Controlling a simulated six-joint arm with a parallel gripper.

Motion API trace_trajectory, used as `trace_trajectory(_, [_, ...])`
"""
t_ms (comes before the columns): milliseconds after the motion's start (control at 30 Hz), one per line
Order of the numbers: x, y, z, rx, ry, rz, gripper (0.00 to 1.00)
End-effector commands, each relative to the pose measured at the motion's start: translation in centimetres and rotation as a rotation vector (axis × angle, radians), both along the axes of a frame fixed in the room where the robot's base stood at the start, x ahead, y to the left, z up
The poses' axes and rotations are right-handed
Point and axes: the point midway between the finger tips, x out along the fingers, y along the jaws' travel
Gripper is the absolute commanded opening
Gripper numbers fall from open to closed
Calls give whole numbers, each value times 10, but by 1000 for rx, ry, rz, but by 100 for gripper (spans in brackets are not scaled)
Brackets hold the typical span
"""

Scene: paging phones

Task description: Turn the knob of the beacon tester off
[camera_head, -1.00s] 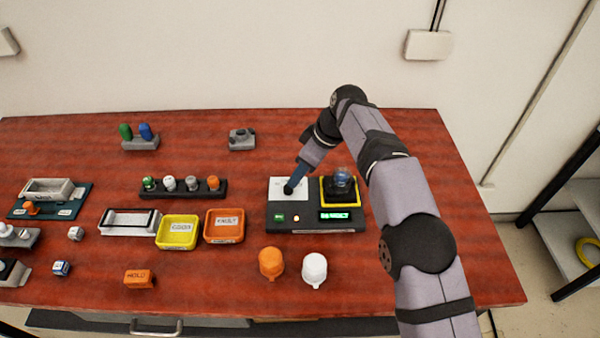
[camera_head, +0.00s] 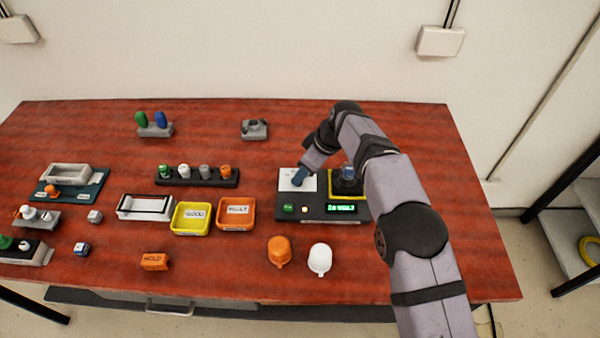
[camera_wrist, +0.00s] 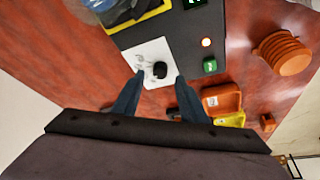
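The beacon tester (camera_head: 265,213) is a dark box with a white panel (camera_head: 286,181), a green button (camera_head: 289,208), a small lit lamp (camera_head: 305,209) and a lit green display (camera_head: 341,208). A clear bluish beacon (camera_head: 348,173) stands in the yellow-edged socket, partly behind my arm. My gripper (camera_wrist: 160,76) is open over the panel, one finger on each side of the knob with gaps between. How far down the fingertips reach is hard to tell.
Yellow (camera_head: 191,232) and orange (camera_head: 236,228) trays lie left of the tester. Orange (camera_head: 279,251) and white (camera_head: 319,258) domes stand in front of it. A dark rack (camera_head: 196,177) with several coloured caps stands further left.

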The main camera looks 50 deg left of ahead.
Motion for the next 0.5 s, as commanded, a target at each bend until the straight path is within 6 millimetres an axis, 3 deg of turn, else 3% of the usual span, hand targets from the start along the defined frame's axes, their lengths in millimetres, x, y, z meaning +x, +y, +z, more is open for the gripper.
trace_trajectory(233, [-3, 9, -23, -1, 1, 0, 39])
trace_trajectory(500, [-4, 13, -33, 0, 0, 0, 39])
